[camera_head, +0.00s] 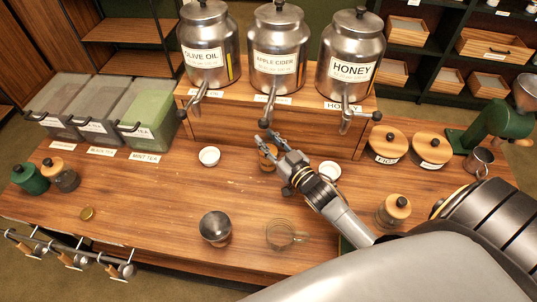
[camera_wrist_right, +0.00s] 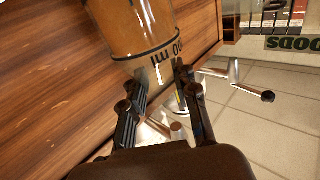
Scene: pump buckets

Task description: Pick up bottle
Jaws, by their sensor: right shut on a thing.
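A small bottle with amber-brown contents (camera_head: 268,158) is at the middle of the wooden counter, in front of the dispenser shelf. In the right wrist view the bottle (camera_wrist_right: 140,25) is large and close, with a dark line and "00 ml" print upside down on its clear end. My right gripper (camera_head: 268,144) reaches it from the lower right, and its fingers (camera_wrist_right: 158,95) are shut on it, one on each side. The fingers hide part of the bottle in the head view. I cannot tell whether it touches the counter. My left gripper is not in view.
Steel dispensers for olive oil, apple cider and honey (camera_head: 347,57) stand on a wooden shelf behind, taps forward. White bowls (camera_head: 209,156) flank the bottle. A metal cup (camera_head: 215,228) and glass cup (camera_head: 281,235) are in front. Lidded jars (camera_head: 388,145) stand right.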

